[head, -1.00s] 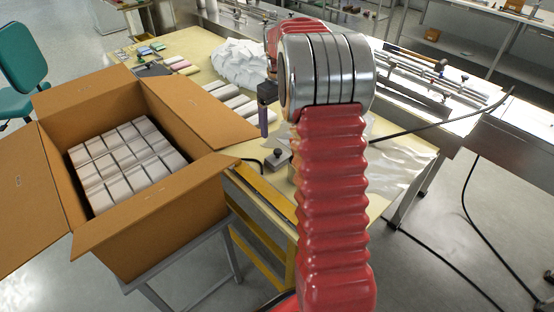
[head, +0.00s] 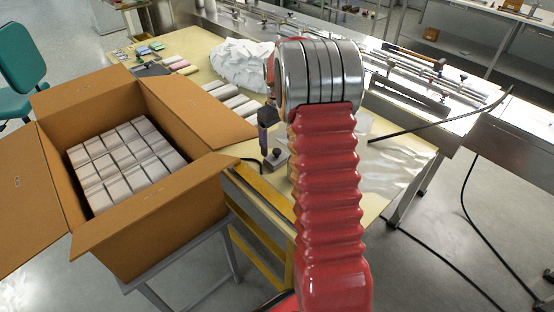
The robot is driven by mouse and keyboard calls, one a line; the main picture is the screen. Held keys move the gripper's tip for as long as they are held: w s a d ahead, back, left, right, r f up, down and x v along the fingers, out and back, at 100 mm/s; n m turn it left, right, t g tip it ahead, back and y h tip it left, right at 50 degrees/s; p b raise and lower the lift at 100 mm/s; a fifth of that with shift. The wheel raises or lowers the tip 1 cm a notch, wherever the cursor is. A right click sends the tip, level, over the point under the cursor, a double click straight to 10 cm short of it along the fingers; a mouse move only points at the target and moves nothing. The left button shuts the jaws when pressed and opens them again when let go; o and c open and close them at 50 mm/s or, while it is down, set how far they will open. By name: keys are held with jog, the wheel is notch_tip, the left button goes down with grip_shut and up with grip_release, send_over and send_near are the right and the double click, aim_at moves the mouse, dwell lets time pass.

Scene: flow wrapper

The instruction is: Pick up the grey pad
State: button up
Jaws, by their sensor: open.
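One purplish-grey finger shows; the rest is hidden behind the arm. The jaws are open, with nothing seen between them. A flat dark grey piece (head: 152,70) lies at the table's far left, well away from the gripper, among small pink and green pieces. I cannot tell for certain which grey thing is the pad.
An open cardboard box (head: 160,222) full of white packs stands left of the table. White packs (head: 240,103) and a crumpled white heap (head: 243,62) lie on the pale yellow table (head: 205,45). A long metal machine (head: 420,92) runs behind. A black cable (head: 415,128) crosses at right.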

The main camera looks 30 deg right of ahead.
aim_at(277, 150)
jog(key=shift+a+f, duration=0.15)
jog(key=shift+f, duration=2.35)
jog(key=shift+c, duration=0.7)
jog(key=c, duration=1.1)
jog(key=shift+r, duration=0.1)
jog(key=shift+r, duration=1.25)
jog(key=w+d, duration=0.1)
jog(key=d, duration=1.1)
jog(key=w+d, duration=0.1)
jog(key=d, duration=0.4)
jog(key=shift+w+d+r, duration=0.3)
jog(key=shift+d+r, duration=0.1)
